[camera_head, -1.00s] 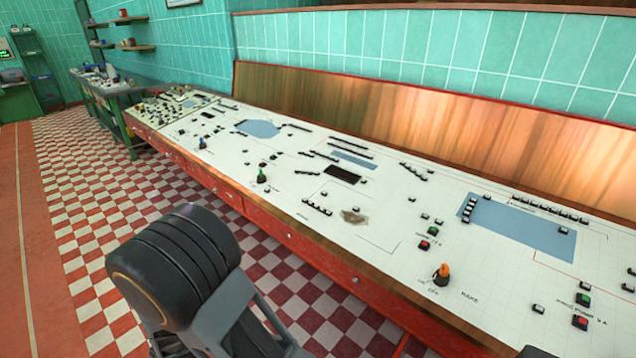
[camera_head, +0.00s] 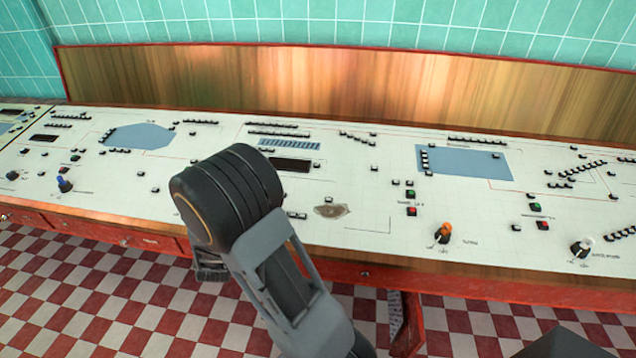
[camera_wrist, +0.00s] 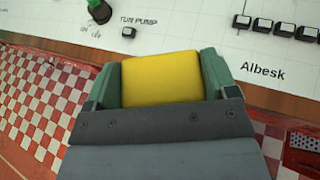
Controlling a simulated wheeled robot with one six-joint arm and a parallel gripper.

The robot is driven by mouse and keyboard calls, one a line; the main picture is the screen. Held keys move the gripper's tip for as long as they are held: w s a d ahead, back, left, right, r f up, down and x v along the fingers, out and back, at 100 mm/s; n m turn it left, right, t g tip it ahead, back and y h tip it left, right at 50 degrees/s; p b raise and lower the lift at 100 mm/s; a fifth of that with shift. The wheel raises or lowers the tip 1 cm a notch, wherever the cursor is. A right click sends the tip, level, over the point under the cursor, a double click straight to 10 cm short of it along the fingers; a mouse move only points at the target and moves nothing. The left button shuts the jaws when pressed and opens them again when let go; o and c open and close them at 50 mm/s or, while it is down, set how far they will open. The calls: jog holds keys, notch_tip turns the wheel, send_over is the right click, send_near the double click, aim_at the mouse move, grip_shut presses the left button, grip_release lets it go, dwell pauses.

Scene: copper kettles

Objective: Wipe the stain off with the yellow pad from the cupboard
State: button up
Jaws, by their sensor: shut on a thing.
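A brownish stain (camera_head: 331,210) lies on the white control desk (camera_head: 370,240), near the desk's front edge, just right of my arm in the head view. My gripper (camera_wrist: 160,80) shows in the wrist view, shut on the yellow pad (camera_wrist: 162,77), which sits between its two green fingers. The stain is not in the wrist view. In the head view my arm hides the pad and part of the desk.
The desk carries several switches, an orange knob (camera_head: 445,231), a blue knob (camera_head: 64,184) and a white knob (camera_head: 581,247). A wooden backboard (camera_head: 250,80) runs behind it. Checkered floor (camera_head: 160,310) lies in front, with a red support (camera_head: 407,325) below the desk.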

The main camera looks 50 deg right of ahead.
jog(key=s+d+r+m+g+h+p, duration=0.25)
jog(key=d+m+g+h, duration=0.35)
jog(key=d, duration=0.8)
jog(key=m+g+h+b, duration=0.1)
jog(key=m+g+b, duration=0.2)
jog(key=m+g, duration=0.6)
send_over(314, 210)
jog(key=shift+s+a+f, duration=0.1)
jog(key=shift+a+f, duration=0.05)
jog(key=shift+f, duration=2.05)
jog(key=shift+d+f+b, duration=0.2)
jog(key=shift+f+b, duration=0.6)
jog(key=shift+f, duration=0.25)
